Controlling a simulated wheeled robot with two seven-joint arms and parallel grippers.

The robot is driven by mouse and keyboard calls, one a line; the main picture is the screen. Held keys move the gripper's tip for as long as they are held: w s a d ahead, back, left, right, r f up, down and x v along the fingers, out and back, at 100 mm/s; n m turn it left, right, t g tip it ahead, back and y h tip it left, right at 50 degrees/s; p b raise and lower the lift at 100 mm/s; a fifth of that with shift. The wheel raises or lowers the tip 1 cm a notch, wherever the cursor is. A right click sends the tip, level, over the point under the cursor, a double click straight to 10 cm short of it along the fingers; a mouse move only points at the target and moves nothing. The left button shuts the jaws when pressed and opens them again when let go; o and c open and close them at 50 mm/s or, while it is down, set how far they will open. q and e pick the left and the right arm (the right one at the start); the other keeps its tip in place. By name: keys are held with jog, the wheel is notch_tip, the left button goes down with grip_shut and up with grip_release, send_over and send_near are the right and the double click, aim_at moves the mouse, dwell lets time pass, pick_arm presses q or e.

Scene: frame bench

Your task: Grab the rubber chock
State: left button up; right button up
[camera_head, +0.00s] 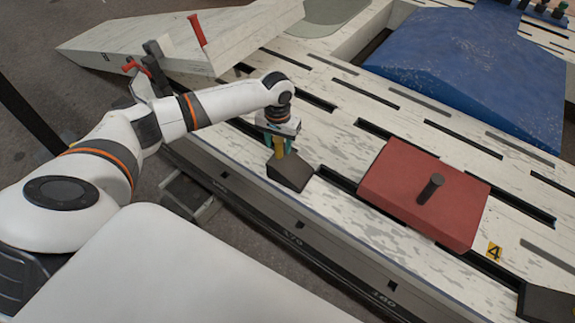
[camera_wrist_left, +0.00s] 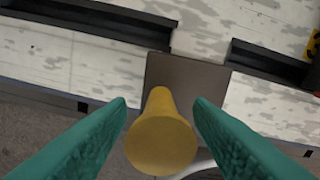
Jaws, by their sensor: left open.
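The rubber chock (camera_head: 290,172) is a dark wedge with a yellow handle, sitting on the bench's near edge. In the left wrist view the chock's dark body (camera_wrist_left: 187,82) lies below the yellow handle (camera_wrist_left: 160,140), which points toward the camera. My left gripper (camera_head: 278,146) is above the chock at its handle. In the left wrist view its teal fingers (camera_wrist_left: 160,102) are open on either side of the handle, with a visible gap on each side. The gripper partly hides the handle in the head view. My right gripper is not in view.
A red block (camera_head: 420,190) with a dark peg stands right of the chock. Another dark block (camera_head: 545,303) is at the bottom right corner. A large blue piece (camera_head: 470,75) lies at the back. A pale ramp (camera_head: 150,45) is at the far left. The bench top has long slots.

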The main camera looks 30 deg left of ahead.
pick_arm(q)
grip_shut()
jog(key=shift+w+r, duration=0.1)
dwell(0.3)
